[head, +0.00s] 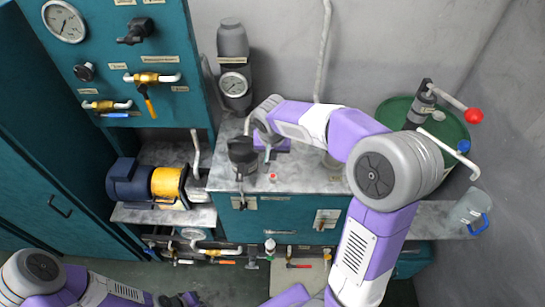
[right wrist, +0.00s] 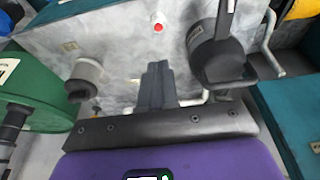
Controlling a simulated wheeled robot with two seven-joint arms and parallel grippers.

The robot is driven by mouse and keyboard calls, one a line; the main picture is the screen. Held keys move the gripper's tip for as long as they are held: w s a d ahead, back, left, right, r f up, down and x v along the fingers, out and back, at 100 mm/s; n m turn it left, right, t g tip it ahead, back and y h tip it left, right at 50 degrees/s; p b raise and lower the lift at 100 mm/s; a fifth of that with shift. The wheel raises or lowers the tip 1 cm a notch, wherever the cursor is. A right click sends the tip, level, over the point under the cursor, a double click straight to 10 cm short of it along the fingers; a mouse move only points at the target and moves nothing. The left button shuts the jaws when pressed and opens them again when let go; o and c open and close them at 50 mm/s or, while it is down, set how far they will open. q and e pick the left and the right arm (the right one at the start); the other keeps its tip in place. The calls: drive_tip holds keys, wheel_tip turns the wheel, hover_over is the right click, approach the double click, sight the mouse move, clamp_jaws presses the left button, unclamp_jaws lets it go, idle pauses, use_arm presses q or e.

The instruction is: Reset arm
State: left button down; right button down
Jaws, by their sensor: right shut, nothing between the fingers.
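My right arm reaches up over the grey worktop (head: 318,178). My right gripper (head: 268,154) is above it, beside a dark round fitting (head: 242,152). In the right wrist view its fingers (right wrist: 156,86) are together with nothing between them. Past the fingertips a small red button (right wrist: 158,28) shows on the worktop, and it also shows in the head view (head: 272,177). My left gripper (head: 182,300) is at the bottom left, cut by the picture edge, and its fingers cannot be made out.
A teal panel with a gauge (head: 64,20) and valves stands at the left. A blue and yellow motor (head: 150,184) sits on a lower shelf. At the right are a green drum (head: 452,135), a lever with a red knob (head: 474,116) and a clear jug (head: 470,206).

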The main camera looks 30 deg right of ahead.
drive_tip(key=shift+s+r, duration=0.1)
drive_tip(key=shift+r, duration=0.2)
drive_tip(key=shift+a+f, duration=0.1)
drive_tip(key=s+a+f+n+g+y, duration=0.15)
drive_tip(key=a+f, duration=0.35)
drive_tip(key=f, duration=0.5)
drive_tip(key=s+a+f+n+g+y, duration=0.1)
drive_tip(key=s+a+f+n+y, duration=0.15)
drive_tip(key=a+f, duration=0.55)
drive_tip(key=s+a+f+y, duration=0.1)
drive_tip(key=s+a+f, duration=0.1)
drive_tip(key=s+f, duration=0.5)
drive_tip(key=s+a+f+y, duration=0.1)
drive_tip(key=s+a+f, duration=0.1)
drive_tip(key=s+f, duration=0.5)
drive_tip(key=shift+s+a+f, duration=0.3)
drive_tip(key=shift+s+a, duration=0.1)
drive_tip(key=shift+s, duration=0.3)
